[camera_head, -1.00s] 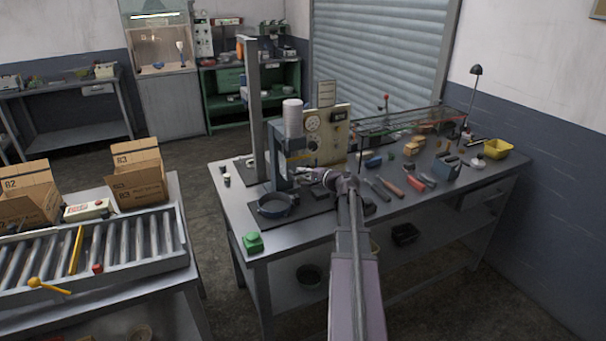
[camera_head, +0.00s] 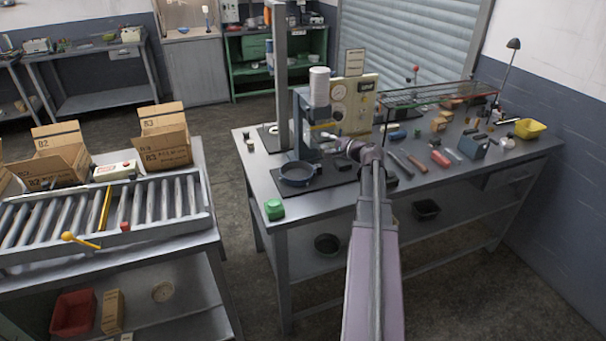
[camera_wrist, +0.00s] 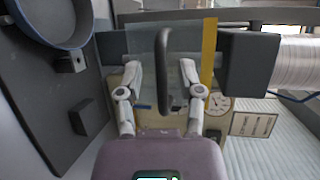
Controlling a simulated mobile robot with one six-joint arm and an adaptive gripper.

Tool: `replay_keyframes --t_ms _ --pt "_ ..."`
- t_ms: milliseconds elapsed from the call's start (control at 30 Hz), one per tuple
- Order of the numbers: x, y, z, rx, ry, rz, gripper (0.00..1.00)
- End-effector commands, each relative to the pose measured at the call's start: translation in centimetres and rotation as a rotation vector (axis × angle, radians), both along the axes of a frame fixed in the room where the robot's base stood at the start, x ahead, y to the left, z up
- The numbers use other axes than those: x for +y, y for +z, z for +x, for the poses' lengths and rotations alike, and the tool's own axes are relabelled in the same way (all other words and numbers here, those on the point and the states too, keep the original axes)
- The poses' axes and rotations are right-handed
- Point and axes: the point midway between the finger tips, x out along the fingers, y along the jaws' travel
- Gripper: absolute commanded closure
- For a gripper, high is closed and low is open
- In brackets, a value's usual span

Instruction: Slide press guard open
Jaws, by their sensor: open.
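The press (camera_head: 302,125) stands on the bench, with a white cylinder on top. Its guard is a clear panel (camera_wrist: 145,42) with a yellow strip (camera_wrist: 208,50) along one edge in the wrist view. A dark looped guard handle (camera_wrist: 163,75) stands out from the panel. My gripper (camera_wrist: 160,65) is open, with one finger on each side of the handle; I cannot tell if either finger touches it. In the head view my gripper (camera_head: 335,144) is small, in front of the press. The blue pan (camera_head: 297,174) sits at the press's front; its rim shows in the wrist view (camera_wrist: 60,42).
A tall grey post (camera_head: 281,80) stands left of the press. A gauge panel (camera_head: 352,105) is behind my gripper. Hand tools (camera_head: 417,163) lie to the right on the bench. A green box (camera_head: 274,209) sits at the front corner. A roller conveyor (camera_head: 110,210) is at left.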

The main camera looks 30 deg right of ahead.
Motion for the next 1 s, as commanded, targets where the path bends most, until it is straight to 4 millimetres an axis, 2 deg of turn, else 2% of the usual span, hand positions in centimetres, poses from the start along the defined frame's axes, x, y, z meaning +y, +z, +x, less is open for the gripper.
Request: replay_keyframes --t_ms 267,900,1000 --pt "0.0 -1.4 0.0 0.000 0.000 0.000 0.52" --pt "0.0 -6.6 -0.1 0.001 -0.001 -0.001 0.52" --pt "-0.1 -6.6 -0.5 0.001 -0.002 -0.001 0.52"
